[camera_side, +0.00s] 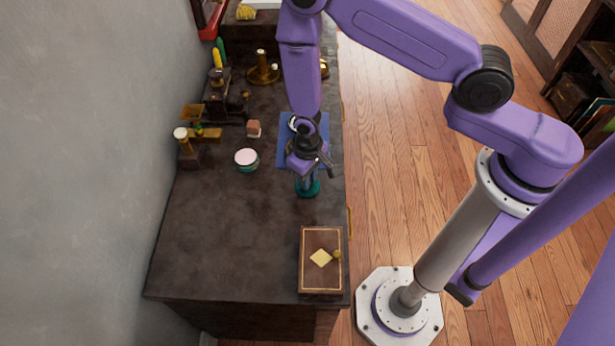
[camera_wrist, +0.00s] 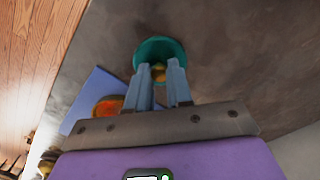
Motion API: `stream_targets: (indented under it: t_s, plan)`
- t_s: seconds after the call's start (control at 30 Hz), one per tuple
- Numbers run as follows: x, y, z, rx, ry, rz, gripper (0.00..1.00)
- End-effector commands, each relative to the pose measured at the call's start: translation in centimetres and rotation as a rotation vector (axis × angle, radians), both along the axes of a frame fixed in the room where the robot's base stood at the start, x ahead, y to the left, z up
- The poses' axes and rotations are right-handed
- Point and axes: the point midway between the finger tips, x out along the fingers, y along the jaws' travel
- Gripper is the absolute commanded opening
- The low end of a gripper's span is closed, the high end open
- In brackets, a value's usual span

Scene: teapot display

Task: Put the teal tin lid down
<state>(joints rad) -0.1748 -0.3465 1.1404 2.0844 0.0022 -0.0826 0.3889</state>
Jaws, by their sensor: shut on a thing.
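The teal tin lid (camera_wrist: 158,47) is a round disc with a small gold knob. My gripper (camera_wrist: 161,72) is shut on the knob in the wrist view, and its fingers hide part of the lid. In the side view the teal lid (camera_side: 309,189) is below my gripper (camera_side: 307,176), near the right edge of the dark table (camera_side: 220,240). I cannot tell whether the lid touches the table. A small round tin (camera_side: 246,160) with a green side and a pale pink top stands to the left.
A blue mat (camera_side: 284,155) lies partly under my arm. An orange-filled round vessel (camera_wrist: 108,106) is on it. A brown box (camera_side: 321,275) lies at the front right. Brass scales, a candlestick (camera_side: 262,70) and a small block (camera_side: 254,128) stand farther back. The front left table is clear.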

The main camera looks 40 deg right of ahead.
Motion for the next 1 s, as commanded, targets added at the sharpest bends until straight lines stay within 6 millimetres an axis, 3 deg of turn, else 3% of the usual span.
stream_targets:
  t_s: [0.47,0.5,0.57,1.0]
  plan:
    - [0.02,0.01,-0.85,0.000,-0.001,0.000,0.00]
    - [0.03,0.01,-0.90,0.001,-0.001,0.000,0.24]
    - [0.04,0.01,-0.86,0.001,-0.002,0.000,0.43]
    - [0.07,0.04,-0.25,0.001,-0.002,0.000,0.46]
